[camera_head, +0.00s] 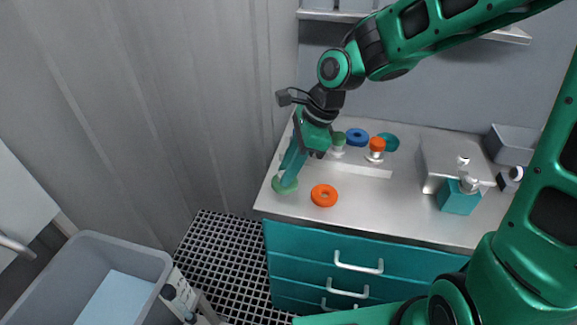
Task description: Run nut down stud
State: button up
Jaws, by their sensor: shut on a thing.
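My gripper (287,176) reaches down over the front left corner of the worktop. It is shut on a green round piece (284,186), low at the worktop surface. My gripper covers part of this piece, so a stud under or inside it cannot be made out. Behind my gripper, a green knob (338,137) sits on a short pale post. An orange knob (376,144) sits on a similar pale post to the right. Both posts appear upright.
An orange ring (323,195) lies near the front edge of the worktop (400,210). A blue ring (357,137) and a teal ring (389,142) lie farther back. A metal box (452,160) and teal dispenser (459,198) stand at right. A shelf (515,34) hangs above.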

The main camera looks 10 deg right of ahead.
jog(key=m, duration=0.2)
jog(key=m+t, duration=0.1)
jog(key=m, duration=0.1)
jog(key=shift+w+r+t, duration=0.1)
jog(key=shift+t, duration=0.2)
jog(key=shift+w+m+t, duration=0.1)
jog(key=shift+m+t, duration=0.3)
jog(key=shift+m, duration=0.4)
jog(key=shift+w+d+r+m+h, duration=0.1)
jog(key=shift+w+m+h, duration=0.05)
jog(key=shift+m+h, duration=0.15)
jog(key=o, duration=1.1)
jog(key=shift+o, duration=0.2)
